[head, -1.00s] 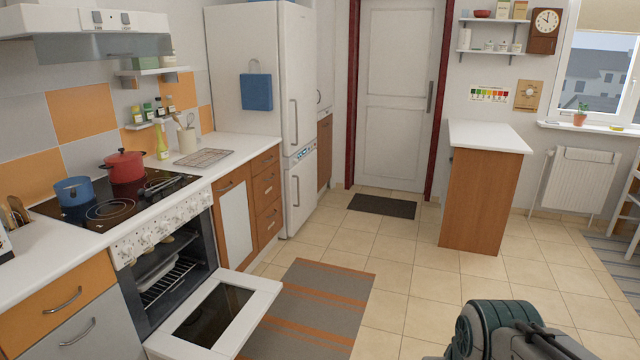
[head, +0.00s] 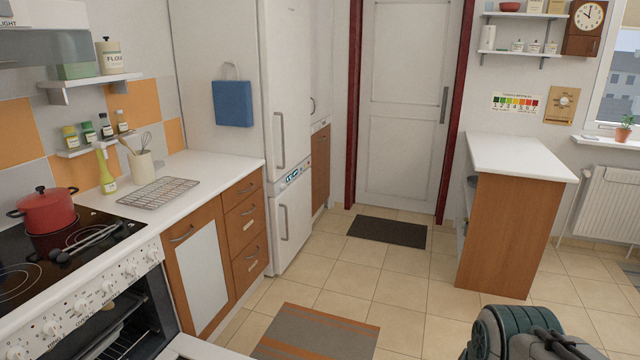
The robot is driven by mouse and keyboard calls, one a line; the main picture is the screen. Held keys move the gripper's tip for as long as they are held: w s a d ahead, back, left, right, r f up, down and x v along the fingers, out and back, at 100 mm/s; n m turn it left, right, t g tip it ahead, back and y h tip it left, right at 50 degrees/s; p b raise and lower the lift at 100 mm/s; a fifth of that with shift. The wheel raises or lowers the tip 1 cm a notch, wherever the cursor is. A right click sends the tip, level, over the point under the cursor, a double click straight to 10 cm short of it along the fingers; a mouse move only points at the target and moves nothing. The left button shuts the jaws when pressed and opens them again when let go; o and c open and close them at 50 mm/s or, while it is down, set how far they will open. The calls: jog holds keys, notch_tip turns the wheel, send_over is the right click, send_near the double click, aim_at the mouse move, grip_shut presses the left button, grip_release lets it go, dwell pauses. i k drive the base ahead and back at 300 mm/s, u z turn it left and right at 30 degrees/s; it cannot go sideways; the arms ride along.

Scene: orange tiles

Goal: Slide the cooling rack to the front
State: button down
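The cooling rack (head: 159,194) is a wire grid lying flat on the white counter (head: 210,171), between the stove and the tall fridge. It sits in front of the utensil crock, with bare counter to its right and at its front edge. My arm shows at the bottom right of the head view, far from the rack. My gripper's fingers are not in view.
The stove (head: 60,262) holds a red pot (head: 47,210) and dark tongs (head: 86,242). Its oven door hangs open low at the left. A utensil crock (head: 142,167) and a yellow-green bottle (head: 105,172) stand behind the rack. Tiled floor (head: 405,325) lies ahead, with a striped rug (head: 315,335).

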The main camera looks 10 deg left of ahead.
aim_at(137, 206)
jog(key=u, duration=0.1)
jog(key=i, duration=1.6)
jog(key=u, duration=0.7)
jog(key=i, duration=1.75)
jog(key=u, duration=1.4)
jog(key=i, duration=1.2)
jog(key=u, duration=0.4)
